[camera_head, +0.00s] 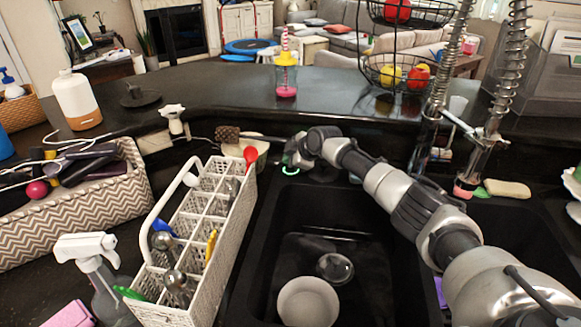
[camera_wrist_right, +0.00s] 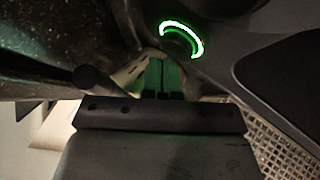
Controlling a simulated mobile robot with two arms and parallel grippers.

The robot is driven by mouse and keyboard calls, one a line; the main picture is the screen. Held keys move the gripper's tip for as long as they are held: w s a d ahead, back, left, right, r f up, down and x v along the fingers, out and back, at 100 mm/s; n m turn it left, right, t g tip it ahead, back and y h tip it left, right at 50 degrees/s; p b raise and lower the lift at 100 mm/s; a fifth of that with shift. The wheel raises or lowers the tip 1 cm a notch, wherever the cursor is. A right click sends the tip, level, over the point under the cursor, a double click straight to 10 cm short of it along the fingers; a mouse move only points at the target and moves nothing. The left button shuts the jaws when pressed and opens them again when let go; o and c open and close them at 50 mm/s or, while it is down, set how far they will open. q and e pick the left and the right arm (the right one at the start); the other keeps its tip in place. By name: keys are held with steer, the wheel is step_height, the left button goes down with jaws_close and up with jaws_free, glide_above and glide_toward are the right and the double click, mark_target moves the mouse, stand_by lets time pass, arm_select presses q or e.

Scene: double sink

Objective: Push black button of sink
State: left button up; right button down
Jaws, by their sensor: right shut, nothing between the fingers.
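The black sink button, with a glowing green ring around it, sits on the dark rim behind the left basin in the head view (camera_head: 290,172); it is partly covered by my right gripper (camera_head: 291,158). In the right wrist view the button (camera_wrist_right: 178,44) shows a bright green arc at its edge. My right gripper, shut and empty, also shows there (camera_wrist_right: 160,68); its narrow fingertips point toward the button and are very close to it. I cannot tell whether they touch it. My left gripper is not in view.
A white caddy (camera_head: 150,248) with utensils stands left of the black sink (camera_head: 263,262). Spring faucets (camera_head: 487,140) rise at the right. A spray bottle (camera_head: 97,275) stands at the front left.

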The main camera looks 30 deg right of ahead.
steer(key=shift+f+b, duration=0.3)
steer(key=shift+f, duration=0.1)
stand_by(0.5)
steer(key=shift+r, duration=0.1)
steer(key=shift+r+p, duration=0.4)
steer(key=shift+r, duration=0.25)
steer(key=shift+r+p, duration=1.9)
steer(key=shift+r, duration=1.1)
